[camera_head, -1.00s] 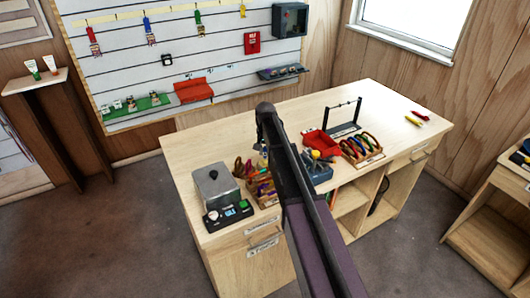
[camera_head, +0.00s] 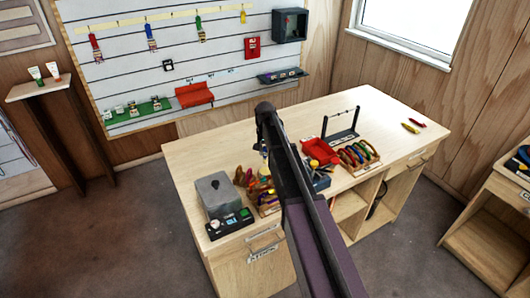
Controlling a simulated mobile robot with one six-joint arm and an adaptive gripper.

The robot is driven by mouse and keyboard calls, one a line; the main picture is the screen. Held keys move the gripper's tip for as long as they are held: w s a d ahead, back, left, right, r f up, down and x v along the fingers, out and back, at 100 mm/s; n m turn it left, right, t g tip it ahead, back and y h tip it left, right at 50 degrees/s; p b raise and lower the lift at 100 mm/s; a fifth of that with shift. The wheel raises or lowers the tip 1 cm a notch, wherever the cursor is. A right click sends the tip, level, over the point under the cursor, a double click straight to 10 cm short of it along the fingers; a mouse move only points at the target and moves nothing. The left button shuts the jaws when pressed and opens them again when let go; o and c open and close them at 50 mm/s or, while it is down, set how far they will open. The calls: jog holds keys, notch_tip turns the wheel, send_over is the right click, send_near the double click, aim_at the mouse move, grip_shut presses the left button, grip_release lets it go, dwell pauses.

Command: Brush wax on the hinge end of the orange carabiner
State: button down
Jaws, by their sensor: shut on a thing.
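My arm crosses the middle of the view, and my gripper (camera_head: 263,144) hangs from its far end above the table, small and partly hidden by the arm. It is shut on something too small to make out. Several coloured carabiners (camera_head: 359,152) stand in a wooden rack right of my arm; I cannot tell for sure which is the orange one. A wooden holder (camera_head: 268,208) with coloured items stands just left of my arm. I cannot pick out a wax pot or brush with certainty.
A grey box-like device (camera_head: 217,196) stands at the table's left front. A red tray (camera_head: 319,151) and a dark bar stand (camera_head: 341,133) are right of my arm. The table's back left is clear.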

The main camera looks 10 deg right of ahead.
jog(key=shift+r+p, duration=0.85)
jog(key=shift+r, duration=0.25)
jog(key=shift+f+b, duration=2.15)
jog(key=shift+r, duration=0.2)
notch_tip(320, 180, up, 7)
jog(key=p, duration=0.7)
jog(key=shift+f, duration=0.2)
jog(key=shift+f+b, duration=0.95)
jog(key=shift+f, duration=0.05)
jog(key=shift+d, duration=0.1)
